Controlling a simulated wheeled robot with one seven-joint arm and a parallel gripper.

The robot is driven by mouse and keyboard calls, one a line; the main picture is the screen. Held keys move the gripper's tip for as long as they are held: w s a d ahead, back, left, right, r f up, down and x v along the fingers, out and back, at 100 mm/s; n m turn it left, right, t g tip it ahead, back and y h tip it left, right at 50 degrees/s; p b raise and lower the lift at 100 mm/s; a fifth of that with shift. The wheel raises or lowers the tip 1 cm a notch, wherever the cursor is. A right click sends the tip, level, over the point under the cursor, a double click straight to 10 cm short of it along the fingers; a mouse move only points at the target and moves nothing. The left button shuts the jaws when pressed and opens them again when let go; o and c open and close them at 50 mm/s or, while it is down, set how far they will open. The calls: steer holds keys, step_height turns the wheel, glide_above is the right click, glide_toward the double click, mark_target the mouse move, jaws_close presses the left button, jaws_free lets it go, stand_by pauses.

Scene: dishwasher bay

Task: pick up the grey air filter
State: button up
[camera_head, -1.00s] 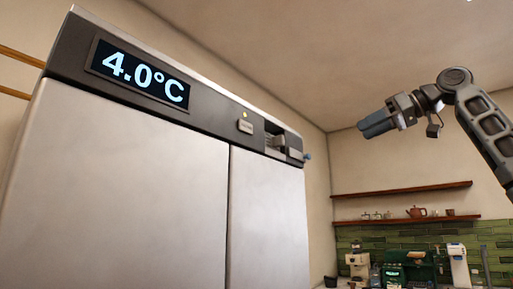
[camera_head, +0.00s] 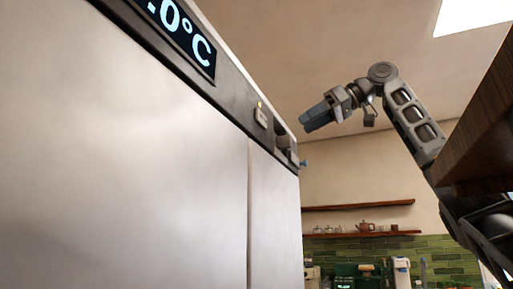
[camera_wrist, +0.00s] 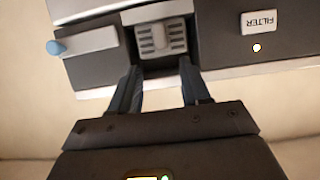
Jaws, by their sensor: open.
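The grey air filter (camera_wrist: 160,38), a slotted block, sits in an opening in the dark front panel of the tall steel fridge in the wrist view. In the head view that opening is seen at a steep slant, and I cannot make out the filter clearly. My gripper (camera_wrist: 160,88) is open and empty. Its two dark blue fingers point at the panel, one toward each side of the filter, and the filter is not between them. My gripper (camera_head: 317,117) also shows in the head view, high beside the fridge's right end.
Beside the filter are a grey cover (camera_wrist: 90,42) with a blue knob (camera_wrist: 55,48) and a FILTER label (camera_wrist: 262,22) with a small light. The fridge (camera_head: 150,170) fills the left. A dark wooden edge (camera_head: 485,140) is at right. Shelves (camera_head: 360,234) hang behind.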

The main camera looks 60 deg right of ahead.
mark_target(288, 135)
steer(key=shift+x, duration=3.55)
steer(key=shift+a+f, duration=0.15)
steer(key=shift+c, duration=0.5)
steer(key=shift+s, duration=0.1)
jaws_close()
